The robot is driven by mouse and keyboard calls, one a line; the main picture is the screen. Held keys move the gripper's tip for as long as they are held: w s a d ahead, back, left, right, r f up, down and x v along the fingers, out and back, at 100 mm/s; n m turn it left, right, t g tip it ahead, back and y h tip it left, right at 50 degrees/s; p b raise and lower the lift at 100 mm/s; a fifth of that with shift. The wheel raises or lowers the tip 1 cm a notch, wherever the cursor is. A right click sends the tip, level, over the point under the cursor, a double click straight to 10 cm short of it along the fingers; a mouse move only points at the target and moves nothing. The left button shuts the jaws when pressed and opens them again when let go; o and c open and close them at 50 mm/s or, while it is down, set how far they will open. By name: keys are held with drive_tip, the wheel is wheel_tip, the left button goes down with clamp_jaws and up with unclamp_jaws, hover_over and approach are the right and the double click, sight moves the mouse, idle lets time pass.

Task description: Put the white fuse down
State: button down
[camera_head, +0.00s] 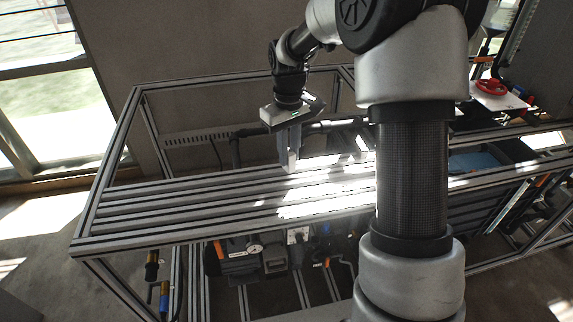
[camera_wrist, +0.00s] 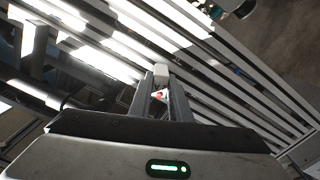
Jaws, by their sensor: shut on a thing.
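My gripper (camera_head: 288,158) points down over the slatted top of the metal frame bench (camera_head: 150,212), just left of the bright sunlit patch. It is shut on the white fuse (camera_wrist: 161,70), a small pale block between the fingertips in the wrist view. In the head view only a small pale part of the fuse (camera_head: 292,160) shows at the fingertips. The fuse is at or close above the slats; I cannot tell whether it touches them. A small red and white patch shows between the fingers in the wrist view.
The slats left of my gripper are bare. Gaps run between them. A red ring-shaped object (camera_head: 491,87) lies on a pale sheet at the back right. A gauge (camera_head: 255,249) and other equipment sit below the slats. My arm hides part of the bench.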

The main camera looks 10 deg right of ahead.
sight(289, 163)
drive_tip(key=shift+f, duration=1.9)
drive_tip(key=shift+f, duration=0.1)
drive_tip(key=c, duration=1.6)
unclamp_jaws()
drive_tip(key=shift+c, duration=0.2)
